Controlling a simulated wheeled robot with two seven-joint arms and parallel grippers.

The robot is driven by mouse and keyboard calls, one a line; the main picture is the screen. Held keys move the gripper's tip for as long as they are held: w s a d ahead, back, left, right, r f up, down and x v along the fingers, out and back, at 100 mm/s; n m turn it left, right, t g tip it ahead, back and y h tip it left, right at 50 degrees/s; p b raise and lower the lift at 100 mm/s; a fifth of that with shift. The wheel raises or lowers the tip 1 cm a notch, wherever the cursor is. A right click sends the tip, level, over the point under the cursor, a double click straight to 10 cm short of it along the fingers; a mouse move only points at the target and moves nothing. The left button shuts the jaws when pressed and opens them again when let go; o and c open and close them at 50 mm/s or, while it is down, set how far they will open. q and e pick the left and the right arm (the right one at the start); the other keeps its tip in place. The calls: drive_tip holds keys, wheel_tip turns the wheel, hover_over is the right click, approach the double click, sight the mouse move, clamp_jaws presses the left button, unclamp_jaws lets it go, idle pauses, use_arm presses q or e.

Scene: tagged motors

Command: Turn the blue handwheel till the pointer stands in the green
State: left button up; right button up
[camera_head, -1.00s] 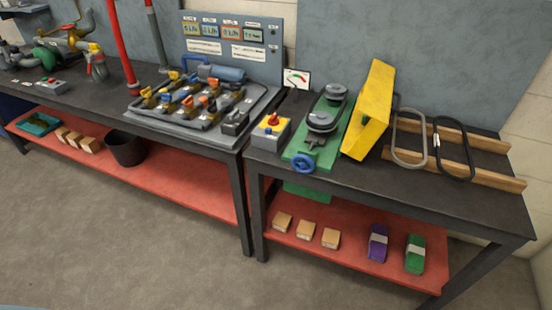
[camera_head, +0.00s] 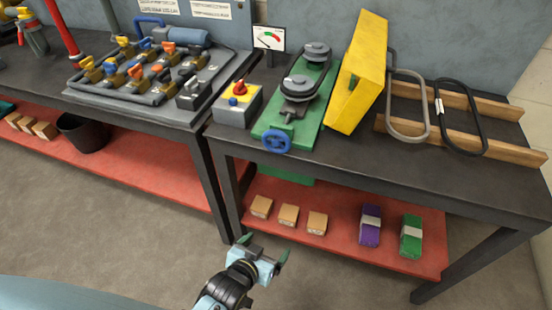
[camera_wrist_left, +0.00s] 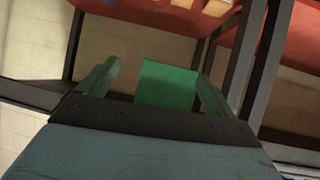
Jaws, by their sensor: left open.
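The blue handwheel (camera_head: 276,141) is on the front end of a green machine base (camera_head: 314,115) at the bench's front edge. A small gauge (camera_head: 269,38) with red and green marks stands behind it; its pointer is too small to read surely. My left gripper (camera_head: 264,249) is open and empty, low in front of the bench, below the handwheel and apart from it. In the left wrist view its two green fingers (camera_wrist_left: 155,90) stand apart, with a green panel (camera_wrist_left: 167,84) showing beyond them. The handwheel does not show there. My right gripper is in neither view.
A yellow guard (camera_head: 357,75) stands right of two grey pulleys (camera_head: 300,86). A switch box (camera_head: 237,105) is left of the handwheel. Belts on wooden rails (camera_head: 465,138) lie at the right. The red lower shelf (camera_head: 340,243) holds several boxes. The floor in front is clear.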

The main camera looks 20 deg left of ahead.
use_arm(q)
drive_tip(key=w+r+n+t+b, duration=0.1)
drive_tip(key=w+r+t+b, duration=0.25)
drive_tip(key=r, duration=0.65)
drive_tip(key=n+t+y+b, duration=0.1)
drive_tip(key=t+b, duration=0.1)
drive_tip(key=t, duration=0.1)
approach(275, 143)
drive_tip(key=w, duration=0.3)
drive_tip(key=w+b, duration=0.1)
drive_tip(key=w, duration=0.2)
drive_tip(key=w+b, duration=0.1)
drive_tip(key=w, duration=0.2)
drive_tip(key=shift+d, duration=0.3)
drive_tip(key=shift+w+b, duration=0.35)
drive_tip(key=shift+w, duration=0.4)
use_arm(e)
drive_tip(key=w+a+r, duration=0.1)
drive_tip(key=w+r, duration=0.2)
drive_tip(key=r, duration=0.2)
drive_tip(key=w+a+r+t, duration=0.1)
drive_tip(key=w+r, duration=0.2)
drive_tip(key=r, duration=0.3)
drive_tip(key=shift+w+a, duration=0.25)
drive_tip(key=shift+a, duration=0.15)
use_arm(q)
drive_tip(key=c, duration=1)
